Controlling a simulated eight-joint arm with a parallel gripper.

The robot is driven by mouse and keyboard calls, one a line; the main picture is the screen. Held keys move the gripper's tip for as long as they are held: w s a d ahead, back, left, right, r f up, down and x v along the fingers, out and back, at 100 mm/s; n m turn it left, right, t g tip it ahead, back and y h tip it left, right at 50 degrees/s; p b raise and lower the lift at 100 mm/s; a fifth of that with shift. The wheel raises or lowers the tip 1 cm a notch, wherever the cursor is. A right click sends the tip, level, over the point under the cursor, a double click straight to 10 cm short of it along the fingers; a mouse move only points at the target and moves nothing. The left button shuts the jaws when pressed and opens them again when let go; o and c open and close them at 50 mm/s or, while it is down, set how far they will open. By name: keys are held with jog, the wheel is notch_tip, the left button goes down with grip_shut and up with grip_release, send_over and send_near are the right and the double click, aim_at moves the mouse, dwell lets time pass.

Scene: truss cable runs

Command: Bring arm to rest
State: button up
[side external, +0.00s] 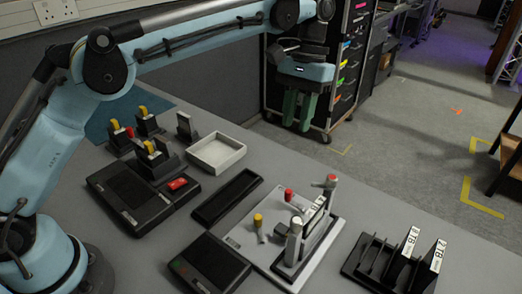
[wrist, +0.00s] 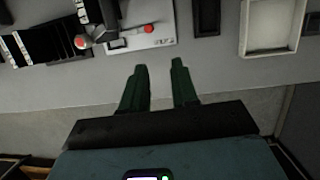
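My gripper (side external: 298,124) hangs fingers-down past the far edge of the grey table, in front of the tool cabinet. Its two green fingers stand apart with nothing between them. In the wrist view the same open fingers (wrist: 160,66) point toward the table edge, with a plain grey strip of tabletop beyond the tips. My gripper touches nothing that I can see. My blue arm reaches across the top of the side view from the left.
The grey table (side external: 335,185) holds a white board with coloured knobs (side external: 245,240), an empty pale tray (side external: 215,153), a black tray (side external: 227,197), a black device with a red button (side external: 140,193) and a black slotted rack (side external: 375,265). The cabinet (side external: 350,70) stands close behind my gripper.

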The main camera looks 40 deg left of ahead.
jog(key=s+a+r+t, duration=0.45)
jog(key=s+a, duration=0.25)
jog(key=a, duration=0.2)
jog(key=s+a+f+t, duration=0.5)
jog(key=s+a+f, duration=0.2)
jog(key=s, duration=0.3)
jog(key=shift+s+f+t, duration=0.35)
jog(key=shift+s+f, duration=0.05)
jog(key=shift+f, duration=0.4)
jog(key=shift+o, duration=0.3)
jog(key=shift+a, duration=0.1)
